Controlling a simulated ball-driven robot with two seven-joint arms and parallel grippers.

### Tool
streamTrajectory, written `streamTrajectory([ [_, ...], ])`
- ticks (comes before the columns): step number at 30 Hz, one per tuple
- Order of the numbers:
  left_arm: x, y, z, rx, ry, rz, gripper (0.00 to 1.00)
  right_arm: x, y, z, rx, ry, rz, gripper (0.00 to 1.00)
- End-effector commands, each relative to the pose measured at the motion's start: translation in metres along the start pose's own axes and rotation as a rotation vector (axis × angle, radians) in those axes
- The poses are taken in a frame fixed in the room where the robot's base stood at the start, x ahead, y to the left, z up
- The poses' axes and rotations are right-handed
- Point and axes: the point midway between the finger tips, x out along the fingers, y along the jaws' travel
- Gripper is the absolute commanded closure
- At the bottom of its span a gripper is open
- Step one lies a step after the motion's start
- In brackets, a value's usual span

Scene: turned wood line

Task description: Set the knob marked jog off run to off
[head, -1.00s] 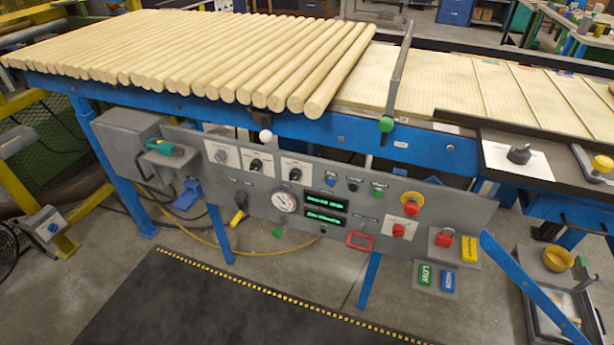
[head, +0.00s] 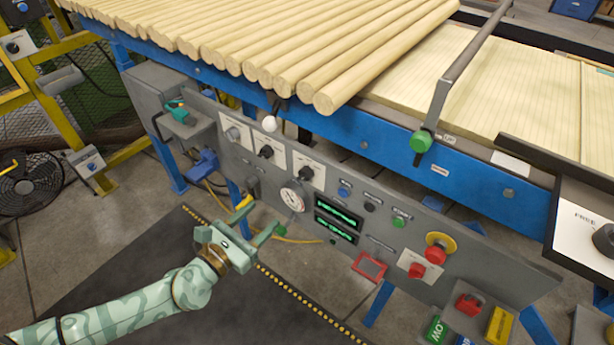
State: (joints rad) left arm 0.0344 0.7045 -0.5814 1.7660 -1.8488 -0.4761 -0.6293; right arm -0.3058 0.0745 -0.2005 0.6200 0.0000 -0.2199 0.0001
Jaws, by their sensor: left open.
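The grey control panel (head: 400,217) hangs below the blue conveyor frame. Three rotary knobs on white plates sit at its upper left: a grey left knob (head: 232,134), a black middle knob (head: 266,152) and a black right knob (head: 305,173). Their lettering is too small to read, so I cannot tell which is marked jog off run. My left gripper (head: 262,215) is open and empty. It appears in front of the panel's lower left, below the knobs and near a yellow-handled switch (head: 244,202). My right gripper is not in view.
A white-ball lever (head: 269,124) rises above the knobs. A gauge (head: 292,198), green displays (head: 337,222) and a red emergency button (head: 438,249) are to the right. Wooden rods (head: 270,50) overhang above. A dark mat (head: 130,285) covers the floor in front.

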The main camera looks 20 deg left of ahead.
Motion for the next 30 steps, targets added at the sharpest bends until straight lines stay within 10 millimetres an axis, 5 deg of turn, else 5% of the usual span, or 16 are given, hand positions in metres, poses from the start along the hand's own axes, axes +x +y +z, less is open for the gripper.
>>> streamTrajectory([
  [15, 0.122, 0.0, -0.002, -0.007, 0.0, 0.001, 0.46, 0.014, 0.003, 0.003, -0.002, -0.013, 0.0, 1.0],
  [21, 0.144, 0.0, -0.002, -0.007, 0.001, 0.001, 0.46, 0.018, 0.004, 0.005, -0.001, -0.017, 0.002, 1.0],
  [30, 0.148, 0.0, 0.0, -0.007, 0.001, 0.001, 0.46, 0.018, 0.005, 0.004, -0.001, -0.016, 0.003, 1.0],
])
